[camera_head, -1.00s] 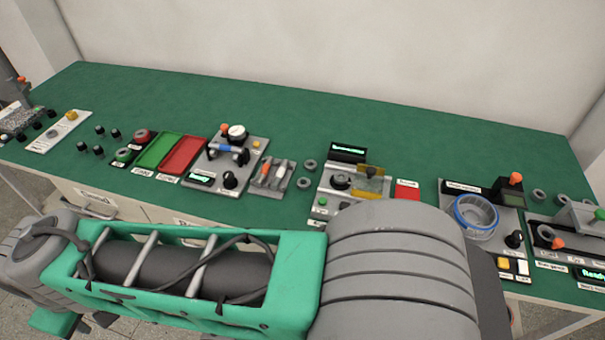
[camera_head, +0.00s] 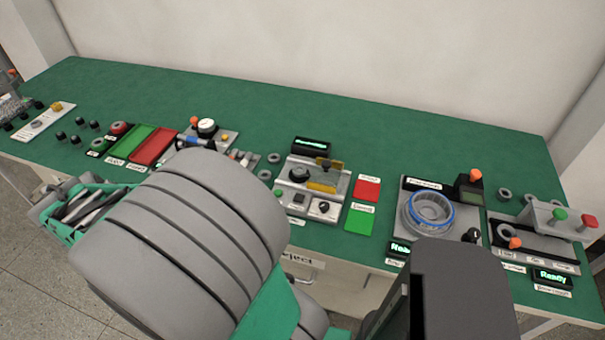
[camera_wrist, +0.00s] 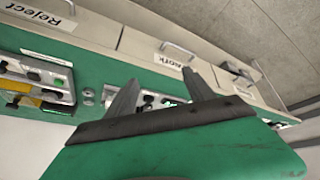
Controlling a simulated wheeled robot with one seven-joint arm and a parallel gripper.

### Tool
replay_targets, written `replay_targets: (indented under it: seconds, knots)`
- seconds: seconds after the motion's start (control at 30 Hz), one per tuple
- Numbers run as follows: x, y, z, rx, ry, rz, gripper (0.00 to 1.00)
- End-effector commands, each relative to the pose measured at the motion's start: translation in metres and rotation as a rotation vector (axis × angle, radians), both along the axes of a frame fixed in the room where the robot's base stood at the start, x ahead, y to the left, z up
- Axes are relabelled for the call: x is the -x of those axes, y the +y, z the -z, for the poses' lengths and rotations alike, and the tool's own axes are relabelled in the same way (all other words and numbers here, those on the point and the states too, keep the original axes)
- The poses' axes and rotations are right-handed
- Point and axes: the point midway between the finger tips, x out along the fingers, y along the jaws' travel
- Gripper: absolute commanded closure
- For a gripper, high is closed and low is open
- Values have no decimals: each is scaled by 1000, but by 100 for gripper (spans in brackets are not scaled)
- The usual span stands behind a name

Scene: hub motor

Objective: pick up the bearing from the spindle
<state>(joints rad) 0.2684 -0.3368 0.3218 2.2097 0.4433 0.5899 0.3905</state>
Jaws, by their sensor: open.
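A dark round part with a grey ring around it, probably the bearing on its spindle (camera_head: 299,174), sits on the middle station (camera_head: 296,202). It is small, and I cannot clearly tell ring from spindle. In the wrist view, the middle station (camera_wrist: 22,84) is partly cut off at the left edge. My gripper (camera_wrist: 159,78) shows two separated grey fingers, open with nothing between them. It points toward the bench front and drawers, away from the station. In the head view, its fingertips are not visible.
Two loose rings (camera_head: 264,175) lie left of the station. Red (camera_head: 367,189) and green (camera_head: 359,220) pads are to its right, then a station with a blue-rimmed ring (camera_head: 430,210) and a press-like station (camera_head: 548,240). The bench's back strip (camera_head: 300,105) is clear.

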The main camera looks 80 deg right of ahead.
Motion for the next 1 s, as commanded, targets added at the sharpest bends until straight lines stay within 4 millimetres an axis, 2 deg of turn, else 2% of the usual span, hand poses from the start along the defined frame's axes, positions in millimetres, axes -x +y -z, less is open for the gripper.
replay_targets:
  seconds: [0.03,0.07,0.1,0.17,0.2,0.27,0.3,0.4,0.67,0.83,1.0]
  knots:
    - [24,-64,29,81,1,250,38]
    - [41,-99,38,144,-13,387,38]
    - [69,-141,49,235,-27,554,38]
    - [115,-191,60,380,-45,757,38]
    - [144,-215,65,472,-54,859,38]
    - [182,-239,68,593,-66,968,38]
    - [201,-249,68,656,-73,1015,38]
    - [227,-263,67,744,-83,1068,38]
    - [249,-290,78,753,-86,1073,38]
    - [265,-313,92,752,-88,1073,38]
    - [267,-319,96,751,-90,1068,38]
